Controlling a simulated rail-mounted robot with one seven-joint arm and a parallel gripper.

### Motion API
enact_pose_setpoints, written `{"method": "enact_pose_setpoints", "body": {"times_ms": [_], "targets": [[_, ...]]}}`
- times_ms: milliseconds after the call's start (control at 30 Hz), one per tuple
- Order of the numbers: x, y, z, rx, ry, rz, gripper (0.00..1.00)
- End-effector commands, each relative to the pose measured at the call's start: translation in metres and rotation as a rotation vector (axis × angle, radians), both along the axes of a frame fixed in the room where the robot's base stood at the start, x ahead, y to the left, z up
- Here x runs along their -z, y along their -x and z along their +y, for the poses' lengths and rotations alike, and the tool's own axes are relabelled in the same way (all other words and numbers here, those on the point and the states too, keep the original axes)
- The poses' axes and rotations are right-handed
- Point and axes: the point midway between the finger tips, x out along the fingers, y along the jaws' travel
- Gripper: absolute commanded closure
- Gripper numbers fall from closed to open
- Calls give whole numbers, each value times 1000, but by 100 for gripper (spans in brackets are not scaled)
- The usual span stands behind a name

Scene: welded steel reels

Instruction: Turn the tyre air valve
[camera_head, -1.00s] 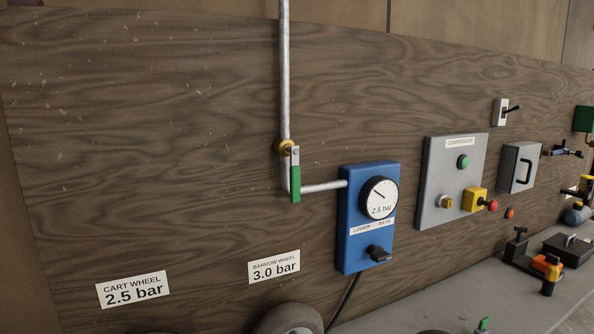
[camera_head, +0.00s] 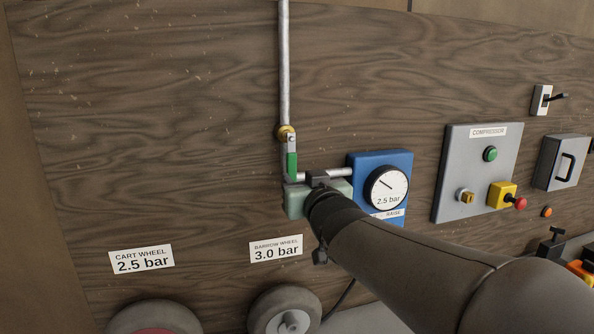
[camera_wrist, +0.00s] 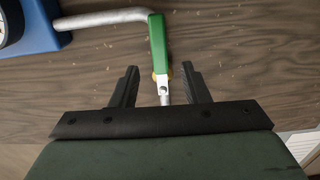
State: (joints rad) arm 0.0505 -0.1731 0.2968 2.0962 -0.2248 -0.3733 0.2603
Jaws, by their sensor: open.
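The air valve has a green lever handle (camera_head: 292,166) and a brass body (camera_head: 287,133) on the vertical pipe. The handle points down along the pipe in the head view. My gripper (camera_wrist: 160,72) is open in the wrist view, with one black finger on each side of the lever's metal part and the brass body. No finger visibly touches the lever; their depth relative to it is unclear. In the head view my gripper's pale green housing is just below the handle, and the fingertips cannot be made out. The green handle (camera_wrist: 157,42) also shows in the wrist view.
A blue regulator box (camera_head: 362,160) with a gauge (camera_head: 386,187) reading 2.5 bar is close right of my gripper; my arm hides its lower part. A compressor panel (camera_head: 455,180) is farther right. Two wheels (camera_head: 155,317) stand below. The board left of the pipe is clear.

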Motion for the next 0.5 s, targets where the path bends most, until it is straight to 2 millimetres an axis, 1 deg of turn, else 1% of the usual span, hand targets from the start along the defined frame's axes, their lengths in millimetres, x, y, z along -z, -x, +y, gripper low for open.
{"method": "enact_pose_setpoints", "body": {"times_ms": [33, 200, 333, 500], "targets": [[2, -12, 4, 0, -1, 3, 58], [1, -44, 14, 0, -2, 3, 58], [-1, -61, 21, -1, -1, 3, 58], [-1, -73, 25, 0, -1, 1, 58]]}}
